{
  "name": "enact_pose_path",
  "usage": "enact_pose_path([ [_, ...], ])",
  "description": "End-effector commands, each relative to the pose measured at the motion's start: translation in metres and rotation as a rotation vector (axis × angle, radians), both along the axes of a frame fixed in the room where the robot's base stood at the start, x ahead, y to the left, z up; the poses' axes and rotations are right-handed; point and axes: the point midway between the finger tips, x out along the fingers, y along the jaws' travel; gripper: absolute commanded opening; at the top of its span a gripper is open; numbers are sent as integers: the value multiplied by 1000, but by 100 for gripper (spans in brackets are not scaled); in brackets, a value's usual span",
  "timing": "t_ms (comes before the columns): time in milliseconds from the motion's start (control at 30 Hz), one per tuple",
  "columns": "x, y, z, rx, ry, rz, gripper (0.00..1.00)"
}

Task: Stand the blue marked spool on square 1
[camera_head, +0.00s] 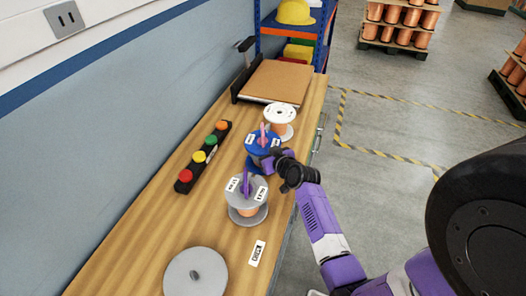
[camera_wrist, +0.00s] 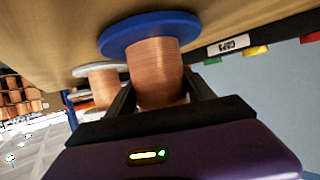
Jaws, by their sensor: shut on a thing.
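The blue spool (camera_head: 260,141), with blue flanges and white labels on top, is upright in the middle of the bench row. My gripper (camera_head: 277,158) reaches it from the right. In the wrist view, my gripper (camera_wrist: 160,100) is shut on the copper-coloured winding (camera_wrist: 157,70), with a finger on each side. A blue flange (camera_wrist: 148,30) lies against or very near the wooden surface; I cannot tell if it touches. A pink piece stands up from its top. I see no square marked 1; the bench under the spool is hidden.
A grey spool (camera_head: 246,190) stands just nearer and a white spool (camera_head: 280,116) just beyond. A grey disc (camera_head: 196,272) lies at the near end. A black strip of coloured caps (camera_head: 204,157) runs along the left, and a cardboard-coloured board (camera_head: 275,82) lies at the far end.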

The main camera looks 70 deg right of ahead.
Motion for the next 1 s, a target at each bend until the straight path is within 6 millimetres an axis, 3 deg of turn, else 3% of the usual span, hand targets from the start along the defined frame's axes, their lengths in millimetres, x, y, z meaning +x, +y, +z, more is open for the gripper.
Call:
enact_pose_path([
  [367,1,-1,-3,-4,-3,0,0],
  [400,0,0,-5,0,0,1,64],
  [500,0,0,-4,0,0,1,83],
  [1000,-4,3,-2,1,-1,1,83],
])
